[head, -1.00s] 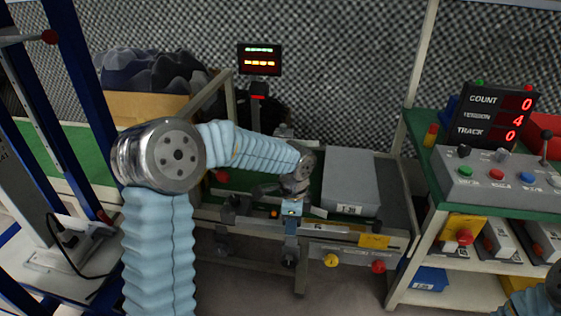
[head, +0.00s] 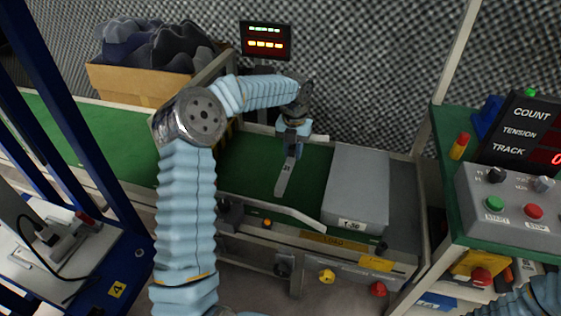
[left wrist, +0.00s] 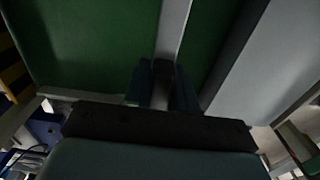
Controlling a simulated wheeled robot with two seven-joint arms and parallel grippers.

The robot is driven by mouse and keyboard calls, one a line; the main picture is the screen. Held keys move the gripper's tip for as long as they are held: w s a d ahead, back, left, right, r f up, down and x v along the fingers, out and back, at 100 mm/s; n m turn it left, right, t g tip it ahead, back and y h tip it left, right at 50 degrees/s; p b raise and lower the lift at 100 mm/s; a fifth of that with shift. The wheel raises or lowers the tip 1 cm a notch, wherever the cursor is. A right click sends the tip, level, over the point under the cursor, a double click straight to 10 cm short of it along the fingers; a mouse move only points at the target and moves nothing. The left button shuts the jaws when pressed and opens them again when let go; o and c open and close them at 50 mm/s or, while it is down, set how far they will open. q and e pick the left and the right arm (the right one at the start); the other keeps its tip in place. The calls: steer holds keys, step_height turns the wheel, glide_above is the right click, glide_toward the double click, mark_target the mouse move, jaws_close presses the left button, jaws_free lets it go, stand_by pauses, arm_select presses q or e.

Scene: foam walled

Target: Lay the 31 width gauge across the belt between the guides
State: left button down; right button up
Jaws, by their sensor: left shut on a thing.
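My left gripper (head: 294,142) is shut on one end of the gauge (head: 285,178), a flat grey bar with a mark that looks like 31. The gripper is towards the far side of the green belt (head: 243,172), and the bar points from it towards the near side. A pale guide (head: 289,211) runs along the near side; the far guide is partly hidden by my arm. I cannot tell whether the bar touches the belt. The left wrist view shows the fingers (left wrist: 162,88) around the gauge (left wrist: 173,30) above green belt. My right gripper is out of view.
A grey housing (head: 357,187) covers the belt's right part. A control box (head: 515,212) and display (head: 522,135) stand on the right shelf. A carton of dark lumps (head: 138,82) is behind at left. Knobs (head: 327,276) line the front. Belt left of the gauge is clear.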

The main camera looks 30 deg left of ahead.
arm_select(q)
glide_above(279, 171)
steer(key=f, duration=0.5)
steer(key=shift+d+f, duration=0.3)
steer(key=shift+f, duration=0.1)
steer(key=shift+a+f, duration=0.15)
steer(key=shift+f, duration=0.8)
steer(key=shift+a+f, duration=0.1)
steer(key=shift+f, duration=0.8)
steer(key=shift+f, duration=0.15)
steer(key=c, duration=0.9)
jaws_free()
step_height(279, 171, up, 12)
steer(key=shift+r+p, duration=0.15)
steer(key=shift+p, duration=0.15)
